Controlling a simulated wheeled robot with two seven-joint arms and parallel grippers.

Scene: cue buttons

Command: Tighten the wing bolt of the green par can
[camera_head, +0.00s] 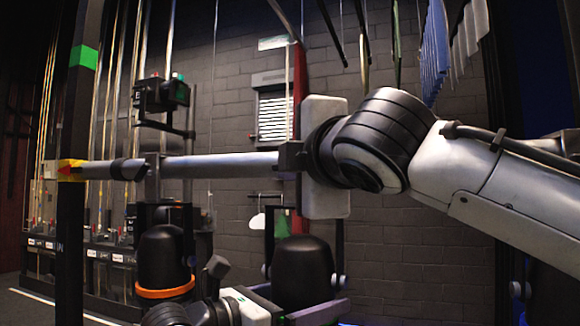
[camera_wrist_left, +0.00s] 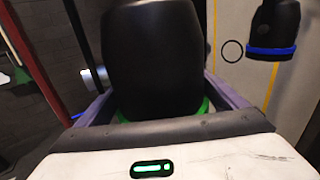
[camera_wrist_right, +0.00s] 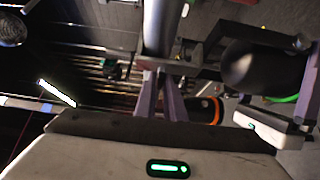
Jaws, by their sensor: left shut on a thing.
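The green par can is a black can hanging from the pipe (camera_head: 225,165). In the left wrist view the green par can (camera_wrist_left: 160,50) shows a green ring low behind my palm. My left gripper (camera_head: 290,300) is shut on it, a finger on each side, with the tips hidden. A small pale knob (camera_head: 342,281) sits at the can's side; I cannot tell if it is the wing bolt. My right gripper (camera_wrist_right: 160,78) is beside the pipe, its fingers close together; the head view hides its tips, and I cannot tell if it holds anything.
An orange-ringed par can (camera_head: 165,262) hangs to the left, and a blue-ringed can (camera_wrist_left: 270,35) hangs close by. A dark post (camera_head: 70,230) stands at the pipe's left end. My right arm crosses the upper right. A brick wall stands behind.

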